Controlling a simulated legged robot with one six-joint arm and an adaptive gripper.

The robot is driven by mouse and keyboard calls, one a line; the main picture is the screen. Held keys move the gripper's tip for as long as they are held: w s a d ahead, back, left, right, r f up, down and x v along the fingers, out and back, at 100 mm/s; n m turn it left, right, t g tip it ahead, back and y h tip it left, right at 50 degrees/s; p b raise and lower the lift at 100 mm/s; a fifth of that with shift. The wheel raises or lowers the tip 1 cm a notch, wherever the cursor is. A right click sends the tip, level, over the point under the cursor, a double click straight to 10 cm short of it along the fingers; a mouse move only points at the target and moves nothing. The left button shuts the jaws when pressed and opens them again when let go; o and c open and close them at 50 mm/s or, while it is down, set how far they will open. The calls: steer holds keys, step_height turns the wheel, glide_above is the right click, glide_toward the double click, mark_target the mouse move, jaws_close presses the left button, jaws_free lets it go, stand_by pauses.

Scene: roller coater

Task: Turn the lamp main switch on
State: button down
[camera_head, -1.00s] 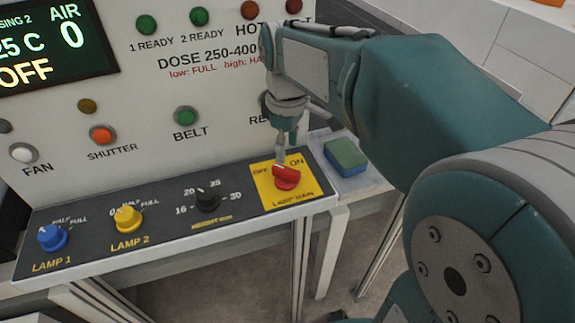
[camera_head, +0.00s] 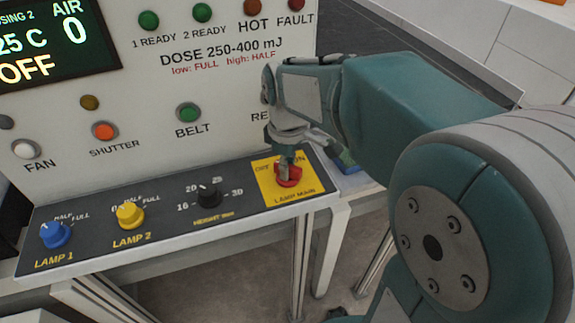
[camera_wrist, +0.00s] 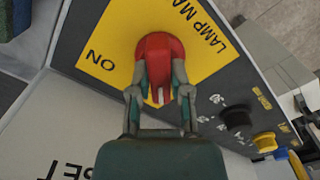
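The lamp main switch is a red knob (camera_head: 290,180) on a yellow plate (camera_head: 314,183) at the right end of the dark sloping panel. In the wrist view the knob (camera_wrist: 155,46) shows its raised grip with a white mark pointing to the picture's bottom, away from the ON label at left. The OFF label is hidden there. My gripper (camera_wrist: 160,90) has its fingers apart, one on each side of the grip. Whether they touch it I cannot tell. In the head view my gripper (camera_head: 288,172) reaches down over the knob and covers part of it.
Left of it on the panel are a black height knob (camera_head: 208,197), a yellow lamp 2 knob (camera_head: 130,215) and a blue lamp 1 knob (camera_head: 55,234). The upright panel with buttons and lights rises close behind. A sponge (camera_head: 346,160) lies just right, partly hidden by my arm.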

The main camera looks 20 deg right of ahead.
steer(key=shift+m, duration=0.4)
steer(key=m, duration=0.3)
steer(key=shift+f+m, duration=0.1)
steer(key=shift+m, duration=0.3)
steer(key=m, duration=0.4)
steer(key=shift+m, duration=0.3)
steer(key=m, duration=0.8)
steer(key=shift+m, duration=0.3)
steer(key=c, duration=0.6)
jaws_free()
steer(key=shift+o, duration=0.2)
